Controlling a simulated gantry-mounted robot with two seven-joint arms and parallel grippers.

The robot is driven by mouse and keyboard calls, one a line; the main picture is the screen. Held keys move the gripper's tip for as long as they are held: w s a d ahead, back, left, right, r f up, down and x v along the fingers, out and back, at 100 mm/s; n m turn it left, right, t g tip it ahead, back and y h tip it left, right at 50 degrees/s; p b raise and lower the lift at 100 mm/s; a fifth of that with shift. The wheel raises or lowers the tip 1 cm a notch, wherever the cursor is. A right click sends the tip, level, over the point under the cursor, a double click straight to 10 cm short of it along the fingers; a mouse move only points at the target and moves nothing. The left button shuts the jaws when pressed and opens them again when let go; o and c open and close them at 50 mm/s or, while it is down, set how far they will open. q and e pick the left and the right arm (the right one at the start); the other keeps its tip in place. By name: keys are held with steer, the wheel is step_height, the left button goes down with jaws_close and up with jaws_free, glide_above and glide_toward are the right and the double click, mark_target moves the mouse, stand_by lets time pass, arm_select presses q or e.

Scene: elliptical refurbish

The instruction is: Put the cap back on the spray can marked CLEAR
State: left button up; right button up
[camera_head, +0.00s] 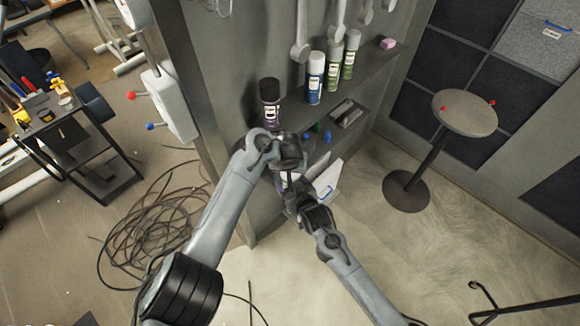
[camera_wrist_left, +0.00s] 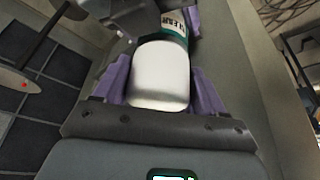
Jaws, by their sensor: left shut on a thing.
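The CLEAR spray can (camera_wrist_left: 174,22) shows at the top of the left wrist view, with a dark green band below its lettering. The white cap (camera_wrist_left: 160,72) sits between the purple fingers of my left gripper, which is shut on it. The cap meets the can's green end; I cannot tell if it is fully seated. A purple finger of my right gripper (camera_wrist_left: 194,20) lies against the can, and the gripper appears shut on it. In the head view, my left gripper (camera_head: 288,172) and right gripper (camera_head: 296,196) meet before the shelf, mostly hiding can and cap.
A black-capped can (camera_head: 270,102), a blue-labelled can (camera_head: 314,80) and two green ones (camera_head: 334,72) stand on the upper shelf (camera_head: 378,66). Tools hang above. A round stool (camera_head: 464,112) stands right, a tool cart (camera_head: 60,115) left. Cable coils (camera_head: 150,235) lie on the floor.

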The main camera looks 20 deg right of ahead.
arm_select(q)
steer(key=shift+f, duration=0.25)
steer(key=o, duration=1)
steer(key=shift+r, duration=0.1)
steer(key=shift+v, duration=3.4)
steer(key=shift+s, duration=0.1)
arm_select(e)
steer(key=shift+r, duration=0.1)
